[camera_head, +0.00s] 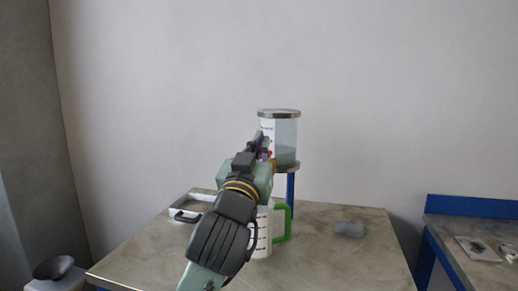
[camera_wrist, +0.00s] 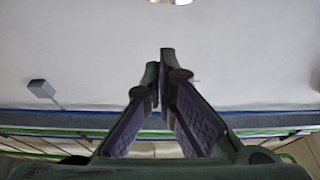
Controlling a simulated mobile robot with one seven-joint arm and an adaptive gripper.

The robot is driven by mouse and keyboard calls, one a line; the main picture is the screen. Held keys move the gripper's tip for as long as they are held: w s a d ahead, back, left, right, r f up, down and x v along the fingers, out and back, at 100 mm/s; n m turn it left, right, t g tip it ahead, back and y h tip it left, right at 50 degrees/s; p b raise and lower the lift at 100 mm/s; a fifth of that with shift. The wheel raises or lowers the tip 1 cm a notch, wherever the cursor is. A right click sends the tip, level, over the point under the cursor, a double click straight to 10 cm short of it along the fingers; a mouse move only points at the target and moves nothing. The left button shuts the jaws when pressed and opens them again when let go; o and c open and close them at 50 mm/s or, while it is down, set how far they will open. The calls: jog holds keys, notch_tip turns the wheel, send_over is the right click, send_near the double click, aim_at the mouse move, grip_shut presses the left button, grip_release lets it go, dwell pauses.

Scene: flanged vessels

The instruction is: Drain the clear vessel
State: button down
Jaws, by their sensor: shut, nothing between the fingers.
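The clear vessel (camera_head: 286,138) stands on a blue-legged stand at the back of the table, with a grey lid, a grey lower flange and pale contents. My gripper (camera_head: 262,142) is in front of its left lower side in the head view, hiding part of it. Small red and orange parts show beside the gripper, too small to make out. A white measuring jug (camera_head: 262,235) with a green handle (camera_head: 281,225) stands below, partly behind my arm. In the wrist view my gripper (camera_wrist: 162,75) has its fingertips together with nothing between them. Whether it touches the vessel cannot be told.
A white tray (camera_head: 186,205) with a dark handle lies at the table's left. A grey object (camera_head: 350,228) lies to the right on the tabletop (camera_head: 325,260). A blue-edged bench (camera_head: 470,207) stands at the far right. The table's front right is clear.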

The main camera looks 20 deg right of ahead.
jog(key=p+x, duration=0.2)
jog(key=x, duration=0.4)
notch_tip(320, 180, down, 4)
jog(key=shift+s+a+f+p, duration=0.1)
jog(key=shift+s+p, duration=0.05)
jog(key=shift+p, duration=0.2)
notch_tip(320, 180, down, 6)
jog(key=s+t+h+b, duration=0.1)
jog(key=t+h+b, duration=0.1)
jog(key=b, duration=1)
jog(key=shift+a+t+b, duration=0.35)
jog(key=shift+t, duration=0.35)
dwell(4.6)
